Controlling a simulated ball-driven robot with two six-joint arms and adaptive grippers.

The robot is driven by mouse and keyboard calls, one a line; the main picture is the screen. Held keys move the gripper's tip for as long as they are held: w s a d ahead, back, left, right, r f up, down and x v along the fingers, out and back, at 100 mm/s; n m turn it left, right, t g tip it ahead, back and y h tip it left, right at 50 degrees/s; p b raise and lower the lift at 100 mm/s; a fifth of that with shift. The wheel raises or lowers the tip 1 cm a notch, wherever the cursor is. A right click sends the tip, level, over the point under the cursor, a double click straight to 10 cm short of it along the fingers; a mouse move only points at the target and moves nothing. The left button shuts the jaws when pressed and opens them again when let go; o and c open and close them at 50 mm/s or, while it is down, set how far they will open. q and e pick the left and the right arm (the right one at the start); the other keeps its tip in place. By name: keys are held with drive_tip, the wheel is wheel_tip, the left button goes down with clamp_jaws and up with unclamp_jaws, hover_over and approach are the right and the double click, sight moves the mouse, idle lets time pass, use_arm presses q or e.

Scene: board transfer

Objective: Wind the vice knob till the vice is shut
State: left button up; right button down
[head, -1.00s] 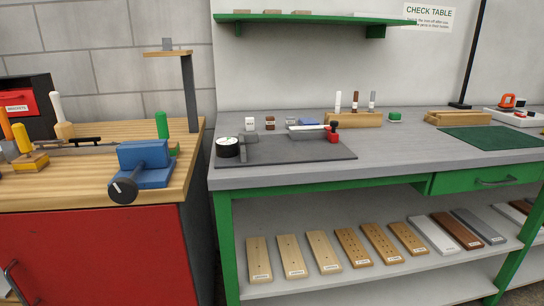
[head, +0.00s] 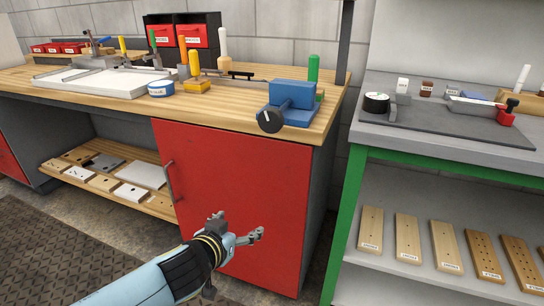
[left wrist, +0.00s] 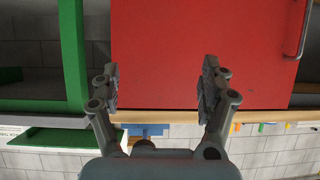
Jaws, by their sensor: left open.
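The blue vice (head: 292,97) sits at the right front corner of the wooden bench top. Its round black knob (head: 270,120) with a white mark faces forward at the bench edge. I cannot tell how far apart its jaws are. My left gripper (head: 240,227) is open and empty, in front of the red cabinet door, well below the knob and apart from it. In the left wrist view, both fingers of the gripper (left wrist: 160,82) are spread, and a piece of blue, likely the vice (left wrist: 152,130), shows partly hidden behind the wrist. My right gripper is not in view.
The red door (head: 235,190) has a handle (head: 171,182) on its left. Tools and a white tray (head: 105,82) stand on the bench left of the vice. A grey table with a green frame (head: 350,215) stands to the right, across a narrow gap.

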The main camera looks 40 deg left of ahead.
use_arm(q)
drive_tip(key=w+r+t, duration=0.2)
drive_tip(key=w+r, duration=0.1)
drive_tip(key=r, duration=0.6)
drive_tip(key=t+y+b, duration=0.1)
drive_tip(key=t+b, duration=0.2)
approach(268, 124)
drive_tip(key=p+x, duration=0.2)
drive_tip(key=x, duration=0.9)
drive_tip(key=shift+w, duration=0.15)
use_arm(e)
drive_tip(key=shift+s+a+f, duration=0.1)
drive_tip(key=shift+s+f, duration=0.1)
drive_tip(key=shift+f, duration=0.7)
use_arm(q)
drive_tip(key=shift+c, duration=0.4)
drive_tip(key=c, duration=1.1)
drive_tip(key=shift+o, duration=0.2)
drive_tip(key=shift+m, duration=1.2)
drive_tip(key=shift+m+b, duration=0.35)
drive_tip(key=shift+m, duration=0.65)
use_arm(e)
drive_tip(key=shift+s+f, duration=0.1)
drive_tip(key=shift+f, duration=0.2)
use_arm(q)
drive_tip(key=o, duration=1.1)
